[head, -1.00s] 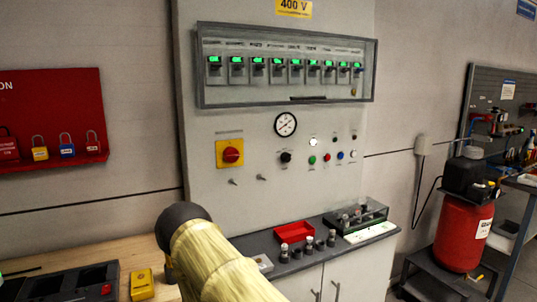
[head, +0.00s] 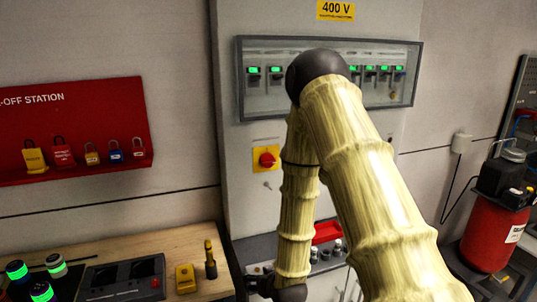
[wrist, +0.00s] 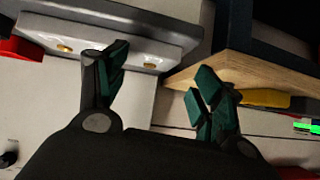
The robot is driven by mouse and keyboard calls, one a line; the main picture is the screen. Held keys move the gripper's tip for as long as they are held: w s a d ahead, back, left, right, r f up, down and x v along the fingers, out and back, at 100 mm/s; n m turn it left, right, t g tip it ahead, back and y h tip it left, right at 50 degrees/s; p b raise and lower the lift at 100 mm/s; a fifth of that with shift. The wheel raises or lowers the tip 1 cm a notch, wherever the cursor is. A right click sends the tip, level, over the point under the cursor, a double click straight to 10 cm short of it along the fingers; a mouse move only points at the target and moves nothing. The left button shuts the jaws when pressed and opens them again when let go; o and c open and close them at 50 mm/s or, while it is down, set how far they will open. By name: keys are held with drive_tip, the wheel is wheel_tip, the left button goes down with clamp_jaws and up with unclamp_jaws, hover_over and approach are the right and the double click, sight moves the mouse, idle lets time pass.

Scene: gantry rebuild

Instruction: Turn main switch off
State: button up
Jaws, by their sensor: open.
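The main switch (head: 267,158) is a red rotary knob on a yellow plate, on the grey cabinet face in the head view. It is fully visible, just left of my arm. I cannot make out its pointer position. My gripper (wrist: 160,68) shows in the wrist view with its two dark green fingers spread and nothing between them. In the head view the end of my arm hangs low by the cabinet's counter, well below the switch, and the fingers are hard to make out there. I cannot identify the switch in the wrist view.
Above the switch is a glazed breaker box (head: 240,100), partly hidden by my arm. A wooden bench (head: 120,247) stands left with a yellow device (head: 185,278). A red lockout board (head: 75,115) hangs left. A red tray (head: 328,232) sits on the counter. A red tank (head: 492,238) stands right.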

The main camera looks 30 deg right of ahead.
drive_tip(key=w+d+r+m+t+h+p, duration=0.1)
drive_tip(key=w+d+r+t, duration=0.15)
drive_tip(key=r, duration=0.45)
drive_tip(key=w+d+r+t+h, duration=0.1)
drive_tip(key=w+d+r, duration=0.3)
drive_tip(key=r, duration=0.3)
drive_tip(key=m+t+h+p, duration=0.2)
drive_tip(key=t, duration=0.1)
approach(269, 162)
drive_tip(key=p+x, duration=0.4)
drive_tip(key=x, duration=0.6)
drive_tip(key=shift+w+d, duration=0.1)
drive_tip(key=c, duration=1)
